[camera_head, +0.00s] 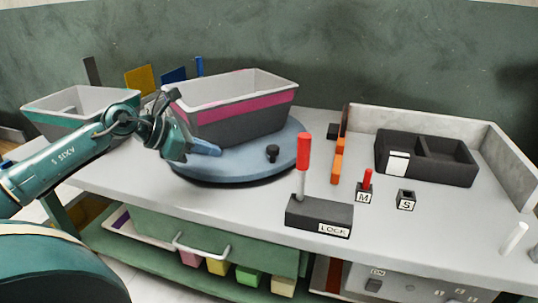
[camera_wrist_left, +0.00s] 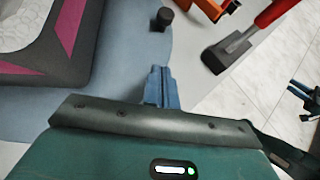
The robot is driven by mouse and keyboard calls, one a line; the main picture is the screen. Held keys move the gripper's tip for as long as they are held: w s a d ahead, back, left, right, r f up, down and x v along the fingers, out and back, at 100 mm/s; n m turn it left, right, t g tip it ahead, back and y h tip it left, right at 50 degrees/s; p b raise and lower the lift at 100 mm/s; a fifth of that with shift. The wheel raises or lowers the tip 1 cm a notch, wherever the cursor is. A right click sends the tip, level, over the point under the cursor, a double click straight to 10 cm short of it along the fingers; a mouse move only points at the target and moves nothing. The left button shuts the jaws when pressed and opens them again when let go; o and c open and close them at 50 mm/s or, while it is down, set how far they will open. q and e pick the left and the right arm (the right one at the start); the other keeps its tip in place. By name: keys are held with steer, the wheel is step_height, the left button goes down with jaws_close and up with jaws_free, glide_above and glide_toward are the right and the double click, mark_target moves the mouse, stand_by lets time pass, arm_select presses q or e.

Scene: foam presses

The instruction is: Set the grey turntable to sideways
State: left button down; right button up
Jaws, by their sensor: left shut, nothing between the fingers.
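The grey turntable (camera_head: 240,168) is a round blue-grey disc on the workbench, left of the middle in the head view. A grey bin with a pink stripe (camera_head: 235,108) stands on it. A short dark knob (camera_head: 272,153) sticks up near its front right edge. In the wrist view the turntable (camera_wrist_left: 125,65), bin (camera_wrist_left: 45,45) and knob (camera_wrist_left: 164,18) also show. My left gripper (camera_head: 212,149) is shut and empty over the turntable, in front of the bin and left of the knob. Its blue fingers (camera_wrist_left: 160,88) point toward the knob, apart from it.
A red-handled lever (camera_head: 303,155) stands upright on the dark LOCK block (camera_head: 318,215), right of the turntable. Orange parts (camera_head: 338,160), small M (camera_head: 365,192) and S (camera_head: 405,199) blocks and a black tray (camera_head: 425,160) lie further right. A teal-striped bin (camera_head: 80,106) is at left.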

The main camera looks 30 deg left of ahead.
mark_target(270, 160)
arm_select(q)
steer(key=x, duration=0.3)
steer(key=shift+w+f+b, duration=0.1)
steer(key=shift+w+b, duration=0.05)
steer(key=shift+b, duration=0.2)
steer(key=shift+x, duration=1)
steer(key=x, duration=0.4)
steer(key=r+p+x, duration=0.1)
steer(key=x, duration=0.1)
steer(key=shift+w+d, duration=0.45)
steer(key=shift+w, duration=0.05)
steer(key=shift+w+d+f, duration=0.15)
steer(key=shift+w+d, duration=0.15)
steer(key=shift+w, duration=0.25)
arm_select(e)
steer(key=shift+s+a+f, duration=0.15)
steer(key=shift+a+f, duration=0.15)
arm_select(q)
steer(key=shift+w, duration=0.1)
arm_select(e)
steer(key=shift+d+r, duration=0.1)
steer(key=shift+r, duration=0.05)
